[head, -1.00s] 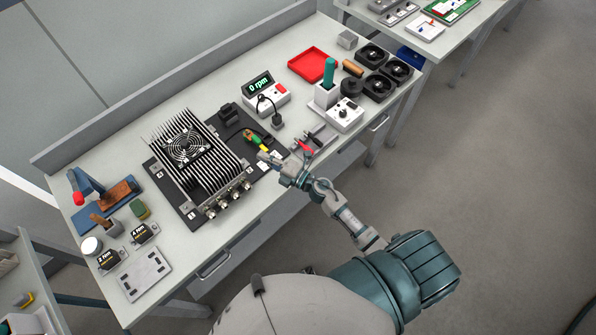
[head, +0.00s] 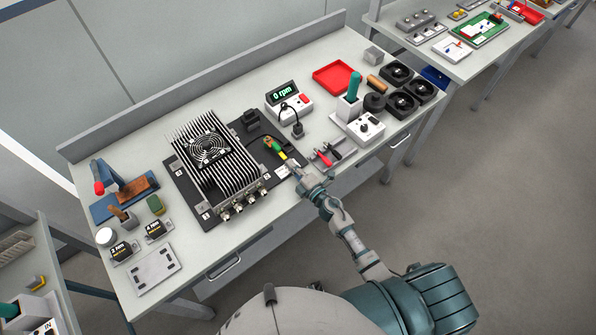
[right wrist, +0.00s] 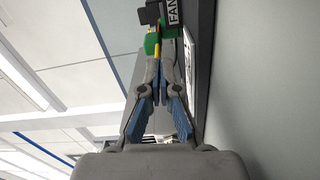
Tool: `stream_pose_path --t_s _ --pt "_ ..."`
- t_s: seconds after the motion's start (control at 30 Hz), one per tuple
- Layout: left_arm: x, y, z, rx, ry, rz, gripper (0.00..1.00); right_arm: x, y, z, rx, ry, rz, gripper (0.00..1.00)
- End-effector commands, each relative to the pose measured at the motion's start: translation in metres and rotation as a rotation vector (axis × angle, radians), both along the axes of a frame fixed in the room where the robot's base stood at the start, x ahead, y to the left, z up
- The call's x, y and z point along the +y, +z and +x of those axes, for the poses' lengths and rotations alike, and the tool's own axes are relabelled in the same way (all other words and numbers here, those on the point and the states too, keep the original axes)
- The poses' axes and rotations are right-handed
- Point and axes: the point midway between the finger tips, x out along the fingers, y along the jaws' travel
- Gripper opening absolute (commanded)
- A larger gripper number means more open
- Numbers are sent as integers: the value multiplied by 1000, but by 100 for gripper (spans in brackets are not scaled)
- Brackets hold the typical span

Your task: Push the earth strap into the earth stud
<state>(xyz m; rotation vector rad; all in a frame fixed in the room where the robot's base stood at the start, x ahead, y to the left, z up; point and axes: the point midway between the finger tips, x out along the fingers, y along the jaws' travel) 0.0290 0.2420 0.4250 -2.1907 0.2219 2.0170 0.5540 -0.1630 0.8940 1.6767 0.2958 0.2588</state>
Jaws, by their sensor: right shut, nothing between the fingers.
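The green-and-yellow earth strap (head: 271,144) lies on the dark mat, right of the finned heatsink unit. My right gripper (head: 292,167) is just in front of it, near a white label at the mat's edge. In the right wrist view the gripper (right wrist: 158,62) is shut, with nothing held between the fingers. A green part (right wrist: 151,42), likely of the strap, shows just beyond the fingertips; I cannot tell whether they touch it. I cannot make out the earth stud or whether the strap is seated on it. My left gripper is not in view.
The finned unit (head: 229,175) with a fan stands left of the strap. A red-handled tool (head: 326,158) lies right of my gripper. A black plug (head: 297,130) and a display box (head: 289,100) stand behind. A "FAN" label (right wrist: 175,12) shows in the wrist view.

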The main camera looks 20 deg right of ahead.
Motion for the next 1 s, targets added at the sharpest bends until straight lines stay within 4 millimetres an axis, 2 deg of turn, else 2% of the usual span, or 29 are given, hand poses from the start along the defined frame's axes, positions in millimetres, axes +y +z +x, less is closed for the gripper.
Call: stream_pose_path --t_s 1.0 --pt "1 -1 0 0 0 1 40 5 1 14 -2 1 1 0"
